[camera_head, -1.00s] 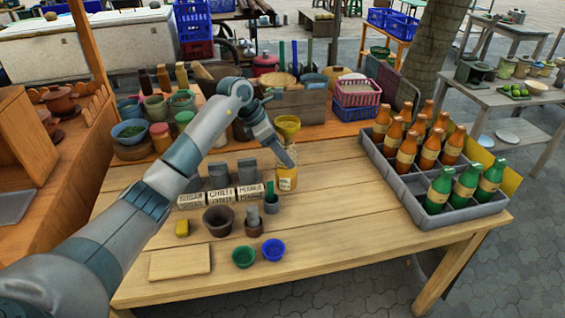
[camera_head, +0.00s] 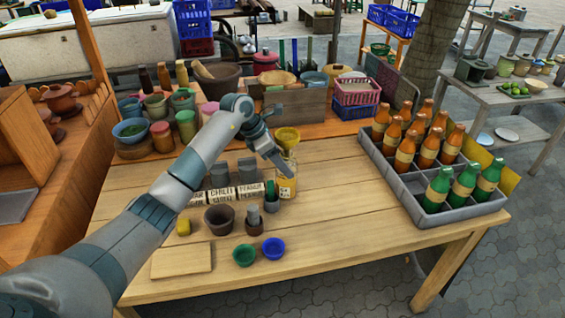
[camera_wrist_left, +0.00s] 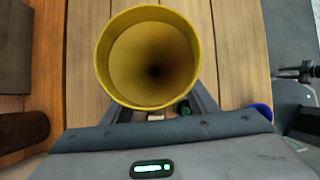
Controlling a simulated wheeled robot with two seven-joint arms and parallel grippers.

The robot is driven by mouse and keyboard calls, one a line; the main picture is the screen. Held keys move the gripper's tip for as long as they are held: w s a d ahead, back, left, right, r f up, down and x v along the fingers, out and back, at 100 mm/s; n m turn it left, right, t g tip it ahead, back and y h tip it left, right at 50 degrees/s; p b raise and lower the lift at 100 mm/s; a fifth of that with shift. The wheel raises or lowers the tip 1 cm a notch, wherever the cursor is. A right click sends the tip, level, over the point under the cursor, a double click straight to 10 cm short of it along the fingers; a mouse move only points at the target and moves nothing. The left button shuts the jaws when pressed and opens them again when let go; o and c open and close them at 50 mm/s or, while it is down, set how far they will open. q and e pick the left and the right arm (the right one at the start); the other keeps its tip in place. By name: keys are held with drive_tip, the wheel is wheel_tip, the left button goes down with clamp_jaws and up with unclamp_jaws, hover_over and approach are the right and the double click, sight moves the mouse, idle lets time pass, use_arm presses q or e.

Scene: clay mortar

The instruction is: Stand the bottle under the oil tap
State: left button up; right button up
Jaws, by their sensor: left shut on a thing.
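A clear bottle (camera_head: 286,188) with a yellowish label or contents is upright at the middle of the wooden table, with a yellow funnel (camera_head: 287,137) above its neck. My left gripper (camera_head: 287,172) is shut on the bottle below the funnel; its fingers hide part of the bottle. I cannot tell whether the base touches the table. In the left wrist view the funnel (camera_wrist_left: 150,60) opens toward the camera and hides the bottle and most of the fingers. I cannot make out an oil tap.
A grey crate (camera_head: 452,213) with orange and green bottles stands at the right. Labelled blocks, a dark bowl (camera_head: 219,218), green cup (camera_head: 244,255) and blue cup (camera_head: 273,248) lie left and in front. The table between bottle and crate is clear.

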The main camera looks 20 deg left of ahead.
use_arm(q)
drive_tip(key=o, duration=1.6)
drive_tip(key=shift+o, duration=0.2)
drive_tip(key=shift+r, duration=0.2)
drive_tip(key=b+v, duration=0.2)
drive_tip(key=v, duration=1)
use_arm(e)
drive_tip(key=w+a+r+t, duration=0.2)
drive_tip(key=w+a, duration=0.2)
drive_tip(key=w, duration=0.3)
drive_tip(key=shift+w+r+y, duration=0.25)
drive_tip(key=shift+r+y, duration=0.05)
drive_tip(key=shift+y, duration=0.1)
use_arm(q)
drive_tip(key=shift+s+d+f, duration=0.1)
drive_tip(key=shift+f, duration=0.05)
use_arm(e)
drive_tip(key=shift+d, duration=0.1)
